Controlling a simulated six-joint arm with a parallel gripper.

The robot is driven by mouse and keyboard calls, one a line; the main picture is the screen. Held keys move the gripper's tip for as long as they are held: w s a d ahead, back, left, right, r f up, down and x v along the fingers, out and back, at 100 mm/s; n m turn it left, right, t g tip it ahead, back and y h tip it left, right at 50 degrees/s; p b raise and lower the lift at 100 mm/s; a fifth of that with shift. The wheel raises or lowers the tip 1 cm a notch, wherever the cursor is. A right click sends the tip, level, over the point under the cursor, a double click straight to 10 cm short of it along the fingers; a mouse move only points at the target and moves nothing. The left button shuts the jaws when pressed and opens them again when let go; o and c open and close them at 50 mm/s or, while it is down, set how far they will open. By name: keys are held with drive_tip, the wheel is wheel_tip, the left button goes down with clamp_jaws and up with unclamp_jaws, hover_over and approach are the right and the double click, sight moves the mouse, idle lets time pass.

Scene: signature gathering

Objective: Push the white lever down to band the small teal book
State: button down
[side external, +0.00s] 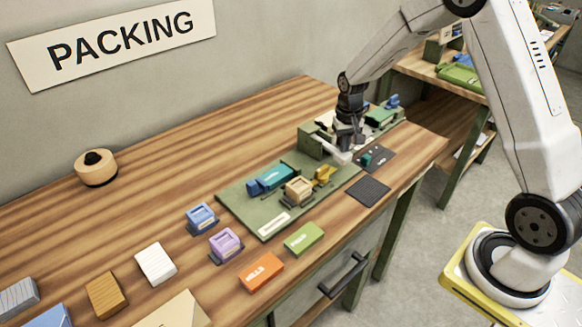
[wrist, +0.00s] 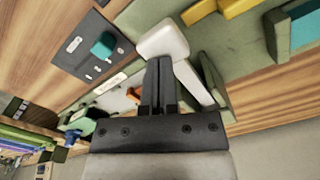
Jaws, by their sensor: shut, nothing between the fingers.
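The white lever (side external: 341,157) stands at the near edge of the green machine, below my gripper (side external: 347,144). In the wrist view the white lever (wrist: 163,39) has a thick rounded end, and its bar runs back beside my fingers. My gripper (wrist: 158,62) is shut and empty, with its fingertips at the lever's thick end. I cannot tell whether they touch it. A small teal book (side external: 276,178) lies on the green bed, beside a blue block. A teal piece (wrist: 305,27) shows at the right edge of the wrist view.
A tan block (side external: 299,189) and a yellow part (side external: 324,174) stand on the green bed. A dark panel with a teal knob (side external: 367,159) lies right of the lever. Blue, purple, orange and green items lie nearer on the wooden table (side external: 140,205). The back left is mostly clear.

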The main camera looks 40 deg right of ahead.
drive_tip(key=shift+f, duration=0.85)
idle(0.3)
drive_tip(key=shift+r, duration=0.1)
idle(0.4)
drive_tip(key=shift+r, duration=4.45)
drive_tip(key=shift+s+a, duration=0.35)
drive_tip(key=shift+a, duration=0.2)
drive_tip(key=s+a+f+n+t, duration=0.1)
drive_tip(key=s+a+n+t, duration=0.1)
drive_tip(key=s+a+n, duration=0.4)
drive_tip(key=shift+s+a+t, duration=0.3)
drive_tip(key=shift+s+a, duration=2.3)
drive_tip(key=shift+s, duration=2)
